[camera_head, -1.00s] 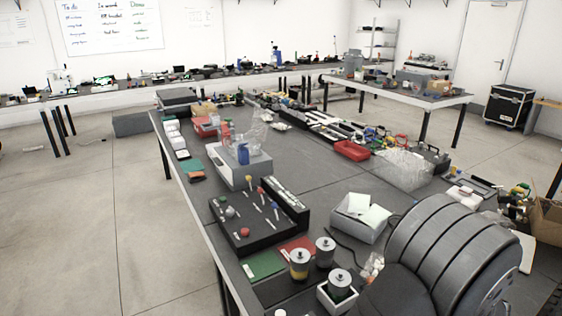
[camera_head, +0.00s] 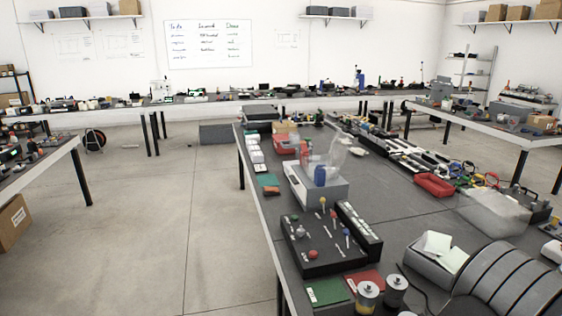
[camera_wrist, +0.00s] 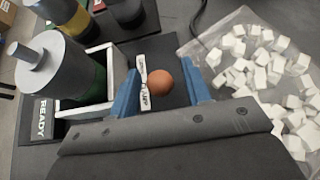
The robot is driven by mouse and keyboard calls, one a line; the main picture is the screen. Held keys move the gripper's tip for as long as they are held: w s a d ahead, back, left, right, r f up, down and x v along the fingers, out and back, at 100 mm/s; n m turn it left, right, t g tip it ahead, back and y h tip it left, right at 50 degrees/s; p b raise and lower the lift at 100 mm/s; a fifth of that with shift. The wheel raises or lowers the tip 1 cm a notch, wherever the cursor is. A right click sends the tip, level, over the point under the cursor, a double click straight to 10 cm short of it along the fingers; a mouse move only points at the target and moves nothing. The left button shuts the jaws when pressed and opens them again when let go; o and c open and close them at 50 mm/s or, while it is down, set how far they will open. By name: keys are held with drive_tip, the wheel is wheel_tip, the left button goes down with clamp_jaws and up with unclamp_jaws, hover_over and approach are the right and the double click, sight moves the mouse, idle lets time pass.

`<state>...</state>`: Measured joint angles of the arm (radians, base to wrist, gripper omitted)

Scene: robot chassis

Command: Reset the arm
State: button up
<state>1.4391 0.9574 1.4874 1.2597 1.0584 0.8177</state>
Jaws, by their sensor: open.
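My gripper (camera_wrist: 163,72) shows in the wrist view with two blue fingers spread apart. An orange ball (camera_wrist: 160,83) shows between the fingers, in front of a dark surface. It does not look gripped; its exact height against the fingertips is hard to tell. A white strip with dark lettering (camera_wrist: 142,80) is just left of the ball, near the left finger. The fingers do not show in the head view.
In the wrist view, a grey-topped canister (camera_wrist: 50,65) stands in a white holder on the left, and a clear bag of white cubes (camera_wrist: 262,62) is on the right. The head view shows a crowded table (camera_head: 400,212) with a black tool board (camera_head: 318,250) and a red tray (camera_head: 434,185).

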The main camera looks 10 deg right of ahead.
drive_tip(key=v, duration=1.8)
drive_tip(key=x, duration=1.8)
drive_tip(key=shift+w+r, duration=0.1)
drive_tip(key=shift+w, duration=0.15)
drive_tip(key=shift+w+r+g, duration=0.1)
drive_tip(key=shift+r+g, duration=0.05)
drive_tip(key=shift+g, duration=0.45)
drive_tip(key=shift+w+r+g, duration=0.1)
drive_tip(key=shift+w+g, duration=0.5)
drive_tip(key=shift+g, duration=0.45)
drive_tip(key=shift+w+r+g, duration=0.1)
drive_tip(key=shift+w+g, duration=0.45)
drive_tip(key=shift+g, duration=0.5)
drive_tip(key=shift+w+f+g, duration=0.1)
drive_tip(key=shift+w+g, duration=0.65)
drive_tip(key=shift+g, duration=0.65)
drive_tip(key=shift+w+f+g, duration=0.2)
drive_tip(key=shift+w+g, duration=0.2)
drive_tip(key=shift+g, duration=0.35)
drive_tip(key=shift+w+f+g, duration=0.15)
drive_tip(key=shift+w+g, duration=0.25)
drive_tip(key=shift+g, duration=0.35)
drive_tip(key=shift+r, duration=1.35)
